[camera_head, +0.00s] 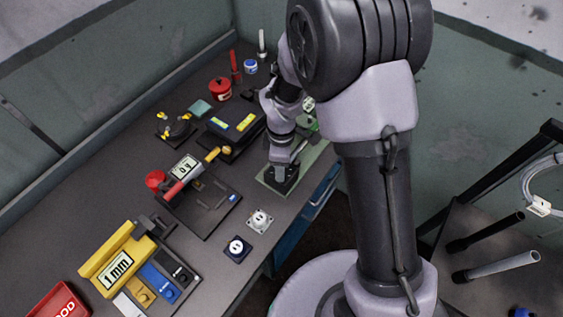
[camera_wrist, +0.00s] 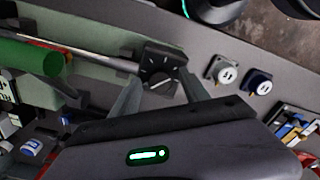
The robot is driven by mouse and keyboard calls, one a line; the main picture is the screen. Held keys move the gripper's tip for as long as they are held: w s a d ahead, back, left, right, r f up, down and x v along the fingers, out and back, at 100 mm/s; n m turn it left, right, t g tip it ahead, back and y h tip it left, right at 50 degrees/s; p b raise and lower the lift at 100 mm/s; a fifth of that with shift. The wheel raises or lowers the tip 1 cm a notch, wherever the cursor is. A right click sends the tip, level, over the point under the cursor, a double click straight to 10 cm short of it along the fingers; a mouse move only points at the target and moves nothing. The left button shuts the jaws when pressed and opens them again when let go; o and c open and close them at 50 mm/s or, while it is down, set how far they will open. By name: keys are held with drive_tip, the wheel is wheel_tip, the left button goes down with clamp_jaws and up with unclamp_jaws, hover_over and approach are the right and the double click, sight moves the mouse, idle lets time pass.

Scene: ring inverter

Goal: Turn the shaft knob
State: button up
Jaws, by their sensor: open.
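The shaft knob (camera_wrist: 160,84) appears in the wrist view as a small dark part with a pale line, on the black end block (camera_wrist: 164,60). A silver shaft (camera_wrist: 90,53) runs left from this block to a green cylinder (camera_wrist: 30,55). My gripper (camera_wrist: 161,78) is open, with one finger on each side of the knob. I cannot tell whether the fingers touch it. In the head view the device sits on a pale green plate (camera_head: 307,166) at the bench's right edge. My arm hides much of it, and the knob cannot be made out there.
A white round-topped unit (camera_head: 259,219) and a dark blue one (camera_head: 236,248) stand near the bench edge. A black tray (camera_head: 215,214), a yellow "1 mm" gauge (camera_head: 115,267) and a red bin (camera_head: 58,303) lie farther left. A black-and-yellow case (camera_head: 233,133) lies behind.

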wheel_tip(320, 180, up, 18)
drive_tip(key=p, duration=0.4)
drive_tip(key=shift+f, duration=0.25)
drive_tip(key=s+d+m+t+y+b, duration=0.1)
drive_tip(key=s+d+m+t+b, duration=0.2)
drive_tip(key=s+m+b, duration=0.4)
drive_tip(key=s+d+m+t+y+b, duration=0.1)
drive_tip(key=s+d+m+b, duration=0.4)
drive_tip(key=s+m, duration=0.5)
drive_tip(key=m+t+b, duration=0.1)
drive_tip(key=m+b, duration=0.1)
drive_tip(key=m, duration=0.1)
drive_tip(key=shift+d+m+t, duration=0.2)
drive_tip(key=shift+m+t, duration=0.2)
